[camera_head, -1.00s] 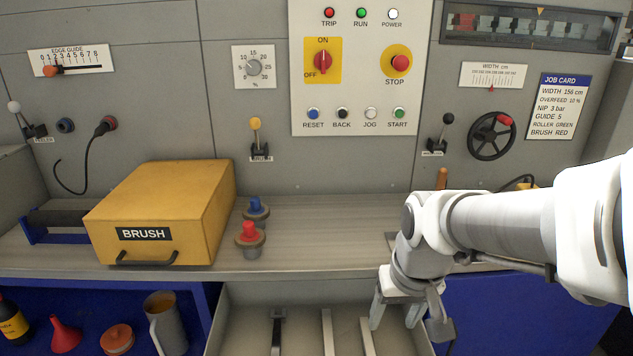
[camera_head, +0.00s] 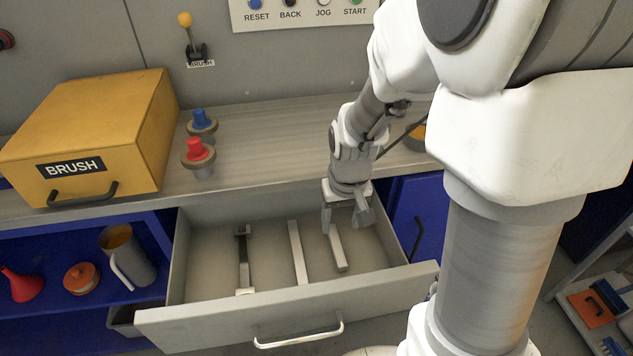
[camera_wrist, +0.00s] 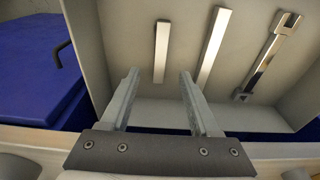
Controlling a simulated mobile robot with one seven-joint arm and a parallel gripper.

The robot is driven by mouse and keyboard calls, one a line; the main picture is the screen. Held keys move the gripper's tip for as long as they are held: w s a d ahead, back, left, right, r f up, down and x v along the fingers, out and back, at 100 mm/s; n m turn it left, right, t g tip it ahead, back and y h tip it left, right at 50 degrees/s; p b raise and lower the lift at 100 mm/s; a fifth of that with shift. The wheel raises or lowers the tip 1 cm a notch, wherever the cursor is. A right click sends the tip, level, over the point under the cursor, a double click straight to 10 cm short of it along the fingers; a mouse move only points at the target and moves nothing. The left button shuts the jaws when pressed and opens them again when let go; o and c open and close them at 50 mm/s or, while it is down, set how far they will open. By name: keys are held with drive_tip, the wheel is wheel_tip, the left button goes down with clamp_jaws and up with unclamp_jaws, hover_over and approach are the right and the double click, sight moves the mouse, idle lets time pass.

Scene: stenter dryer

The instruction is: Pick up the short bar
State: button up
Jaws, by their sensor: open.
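The short bar (camera_head: 338,252) is a pale grey bar lying flat in the open drawer (camera_head: 235,325). It is the rightmost of three pieces in the head view, and its far end is partly hidden by my gripper. My gripper (camera_head: 347,228) points down over the drawer, open and empty, close to the bar's far end. In the wrist view the short bar (camera_wrist: 161,52) lies ahead of the gap between the two fingers (camera_wrist: 159,76), lined up with it. I cannot tell the exact height of the fingertips above it.
A longer plain bar (camera_head: 298,252) lies beside the short one. Farther left is a bar with dark fittings (camera_head: 243,262). The drawer walls surround them. The worktop (camera_head: 270,150) overhangs behind, with a yellow BRUSH box (camera_head: 100,120) and red and blue knobs (camera_head: 197,150).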

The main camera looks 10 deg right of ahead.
sight(337, 244)
drive_tip(key=f+b, duration=0.1)
drive_tip(key=f, duration=0.2)
drive_tip(key=w+f+b, duration=0.1)
drive_tip(key=f, duration=0.2)
drive_tip(key=f+b, duration=0.1)
drive_tip(key=f, duration=0.2)
drive_tip(key=shift+w, duration=0.15)
clamp_jaws()
drive_tip(key=shift+r, duration=0.1)
